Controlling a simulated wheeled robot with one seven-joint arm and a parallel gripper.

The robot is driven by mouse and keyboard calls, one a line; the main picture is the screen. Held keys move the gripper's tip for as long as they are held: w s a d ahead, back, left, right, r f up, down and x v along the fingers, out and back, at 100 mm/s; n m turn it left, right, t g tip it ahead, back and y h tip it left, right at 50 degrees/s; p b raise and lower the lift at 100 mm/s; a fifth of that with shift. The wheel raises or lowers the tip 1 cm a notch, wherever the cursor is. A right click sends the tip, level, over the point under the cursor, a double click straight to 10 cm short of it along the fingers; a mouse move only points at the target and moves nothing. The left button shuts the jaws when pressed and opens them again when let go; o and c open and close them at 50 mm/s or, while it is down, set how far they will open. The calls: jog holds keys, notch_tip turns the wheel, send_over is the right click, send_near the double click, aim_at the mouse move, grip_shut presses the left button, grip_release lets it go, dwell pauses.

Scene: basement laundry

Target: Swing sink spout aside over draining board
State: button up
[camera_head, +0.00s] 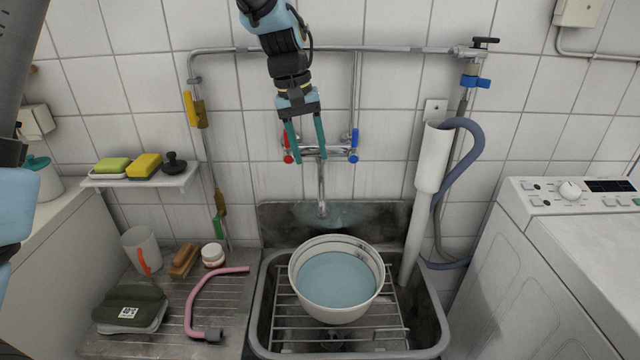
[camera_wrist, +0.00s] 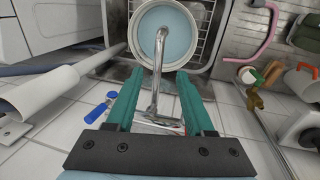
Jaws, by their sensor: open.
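The chrome sink spout (camera_head: 321,186) runs from the wall tap, with a red handle (camera_head: 288,158) and a blue handle (camera_head: 354,145), out over the sink (camera_head: 254,330). In the wrist view the spout (camera_wrist: 160,50) ends over a white basin. My gripper (camera_head: 308,157) is open in front of the tap, above the sink. In the wrist view my gripper (camera_wrist: 160,75) has a teal finger on each side of the spout, with visible gaps; contact cannot be made out. The ribbed draining board (camera_head: 230,300) lies left of the sink.
The white basin (camera_head: 298,282) of bluish water stands on a wire rack in the sink. A pink hose (camera_head: 190,302), brush (camera_head: 184,261), jar (camera_head: 212,255), mug (camera_head: 143,249) and green cloth (camera_head: 130,304) lie on the board. A white standpipe (camera_head: 432,160) and washing machine (camera_head: 560,260) are right.

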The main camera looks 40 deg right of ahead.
aim_at(321, 193)
jog(key=f+p, duration=0.1)
jog(key=f, duration=0.2)
jog(key=s+d+f+p, duration=0.1)
jog(key=f, duration=0.3)
jog(key=f+p, duration=0.1)
jog(key=f, duration=0.2)
jog(key=shift+s+d+f, duration=0.2)
jog(key=shift+d+f, duration=0.05)
jog(key=shift+d, duration=0.15)
grip_shut()
dwell(1.0)
